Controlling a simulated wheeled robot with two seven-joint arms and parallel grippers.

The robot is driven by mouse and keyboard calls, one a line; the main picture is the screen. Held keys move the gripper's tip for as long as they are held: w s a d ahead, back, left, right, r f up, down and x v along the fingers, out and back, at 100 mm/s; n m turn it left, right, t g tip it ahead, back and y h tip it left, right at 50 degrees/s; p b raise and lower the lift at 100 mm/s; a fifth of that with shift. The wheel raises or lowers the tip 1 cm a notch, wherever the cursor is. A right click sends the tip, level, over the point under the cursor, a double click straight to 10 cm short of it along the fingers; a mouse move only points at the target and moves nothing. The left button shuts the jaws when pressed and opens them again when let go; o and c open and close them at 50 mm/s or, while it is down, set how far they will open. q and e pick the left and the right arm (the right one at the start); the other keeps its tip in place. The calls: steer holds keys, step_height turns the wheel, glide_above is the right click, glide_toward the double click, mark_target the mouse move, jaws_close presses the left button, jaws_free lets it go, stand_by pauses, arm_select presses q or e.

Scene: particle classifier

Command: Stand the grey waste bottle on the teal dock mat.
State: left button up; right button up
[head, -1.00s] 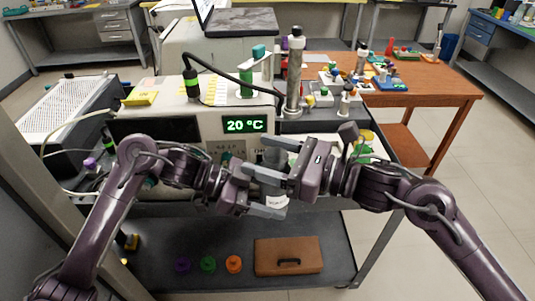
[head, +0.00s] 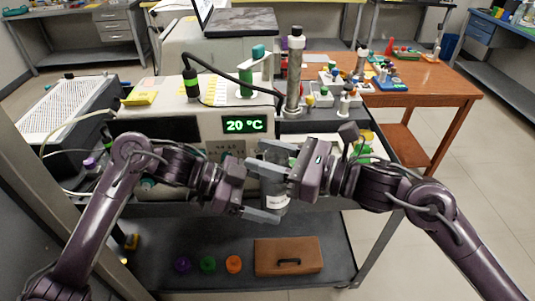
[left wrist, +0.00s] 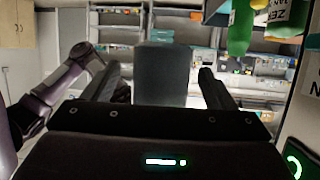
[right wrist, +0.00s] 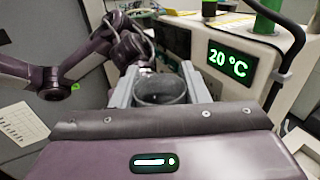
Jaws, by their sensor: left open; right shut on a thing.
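The grey waste bottle (head: 277,188) is upright in the air in front of the instrument, with a white label on its side. My right gripper (head: 279,157) is shut on its upper part. In the right wrist view, the bottle's round open top (right wrist: 162,90) sits between the fingers. My left gripper (head: 276,193) is open, with its fingers on both sides of the bottle lower down. The left wrist view shows the bottle (left wrist: 163,76) between the spread fingers, with gaps beside it. I cannot make out the teal dock mat in any view.
The instrument with the 20 °C display (head: 246,125) stands just behind the bottle. A lower shelf (head: 210,285) holds purple, green and orange round things and a brown case (head: 288,257). A wooden table (head: 425,85) with small lab items is at the back right.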

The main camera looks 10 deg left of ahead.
steer(key=shift+w+d, duration=0.15)
steer(key=shift+d, duration=0.35)
arm_select(q)
steer(key=v, duration=0.6)
steer(key=shift+w+r, duration=0.15)
steer(key=shift+r, duration=0.05)
steer(key=shift+a+r, duration=0.1)
steer(key=shift+r, duration=0.05)
arm_select(e)
steer(key=shift+r, duration=0.2)
